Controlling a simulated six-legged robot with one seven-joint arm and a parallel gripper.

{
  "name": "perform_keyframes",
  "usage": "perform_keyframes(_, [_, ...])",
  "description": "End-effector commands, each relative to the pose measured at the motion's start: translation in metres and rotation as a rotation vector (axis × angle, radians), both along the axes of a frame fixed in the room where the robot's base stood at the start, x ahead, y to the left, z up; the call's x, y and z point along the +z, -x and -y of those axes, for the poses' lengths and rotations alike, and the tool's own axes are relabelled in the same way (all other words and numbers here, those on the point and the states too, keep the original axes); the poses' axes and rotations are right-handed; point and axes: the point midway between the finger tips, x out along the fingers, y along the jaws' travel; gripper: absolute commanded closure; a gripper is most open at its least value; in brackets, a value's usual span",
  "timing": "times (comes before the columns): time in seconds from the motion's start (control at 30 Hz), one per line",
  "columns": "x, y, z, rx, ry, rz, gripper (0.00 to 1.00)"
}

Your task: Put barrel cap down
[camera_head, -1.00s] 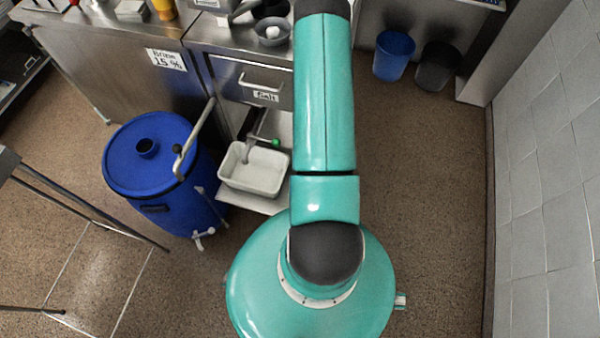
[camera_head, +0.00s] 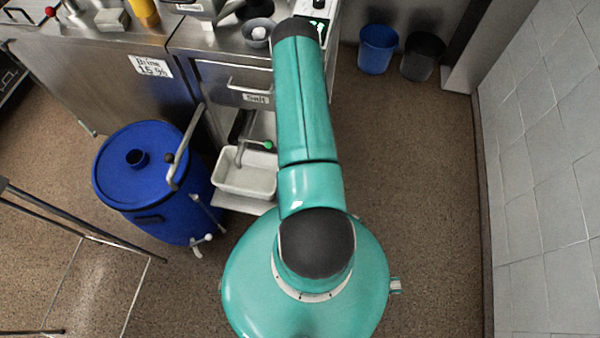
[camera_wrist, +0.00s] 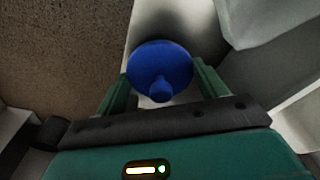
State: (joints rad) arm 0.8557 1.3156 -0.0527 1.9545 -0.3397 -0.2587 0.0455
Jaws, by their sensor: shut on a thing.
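The blue barrel cap (camera_wrist: 158,62) is between the two green fingers of my gripper (camera_wrist: 158,85) in the wrist view. My gripper is shut on it, with a small knob on the cap facing the camera. Below the cap is a pale, light surface; I cannot tell whether they touch. In the head view my gripper and the cap are hidden beyond my arm. The blue barrel (camera_head: 150,185) stands on the floor at the left, with a dark round opening (camera_head: 136,158) in its lid that looks uncovered.
A white tub (camera_head: 246,175) sits on a low metal shelf beside the barrel. A steel counter (camera_head: 205,45) with a bowl (camera_head: 258,32) stands at the back. A blue bin (camera_head: 377,50) and a black bin (camera_head: 422,57) stand at the back right. The floor (camera_head: 420,190) at right is clear.

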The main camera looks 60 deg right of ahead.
Motion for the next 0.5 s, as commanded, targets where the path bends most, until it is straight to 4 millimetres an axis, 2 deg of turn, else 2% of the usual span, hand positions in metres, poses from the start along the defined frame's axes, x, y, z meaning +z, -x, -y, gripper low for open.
perform_keyframes(0.1, [-0.0105, -0.0011, 0.0000, 0.000, 0.000, 0.000, 0.51])
perform_keyframes(0.47, [-0.0139, -0.0030, -0.0003, 0.000, 0.000, 0.000, 0.51])
perform_keyframes(0.5, [-0.0133, -0.0031, -0.0001, 0.000, 0.000, 0.000, 0.21])
